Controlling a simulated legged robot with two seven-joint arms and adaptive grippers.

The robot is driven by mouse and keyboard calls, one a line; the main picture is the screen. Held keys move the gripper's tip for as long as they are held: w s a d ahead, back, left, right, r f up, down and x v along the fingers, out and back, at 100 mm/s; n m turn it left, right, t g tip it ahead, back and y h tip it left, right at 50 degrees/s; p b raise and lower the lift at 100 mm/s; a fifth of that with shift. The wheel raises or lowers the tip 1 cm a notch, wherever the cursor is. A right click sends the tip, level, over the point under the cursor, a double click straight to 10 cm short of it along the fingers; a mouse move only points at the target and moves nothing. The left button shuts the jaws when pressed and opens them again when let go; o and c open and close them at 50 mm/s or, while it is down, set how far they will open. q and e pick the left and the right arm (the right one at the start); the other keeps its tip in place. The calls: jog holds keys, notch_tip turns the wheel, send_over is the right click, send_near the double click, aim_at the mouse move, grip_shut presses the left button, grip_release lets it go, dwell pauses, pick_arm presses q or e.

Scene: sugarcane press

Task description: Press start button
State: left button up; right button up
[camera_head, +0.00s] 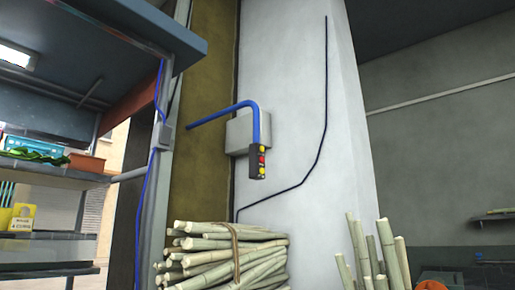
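A dark button box (258,163) hangs at the end of a bent blue pipe (240,107) in the middle of the camera_head view. Its face carries yellow and red buttons (262,160) in a vertical row. Any labels are too small to read, so I cannot tell which button is start. A pale grey box (237,134) is fixed to the white wall behind it. Neither of my grippers is in view.
More upright canes (375,255) are at the lower right. Room shows open between bundle and canes.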

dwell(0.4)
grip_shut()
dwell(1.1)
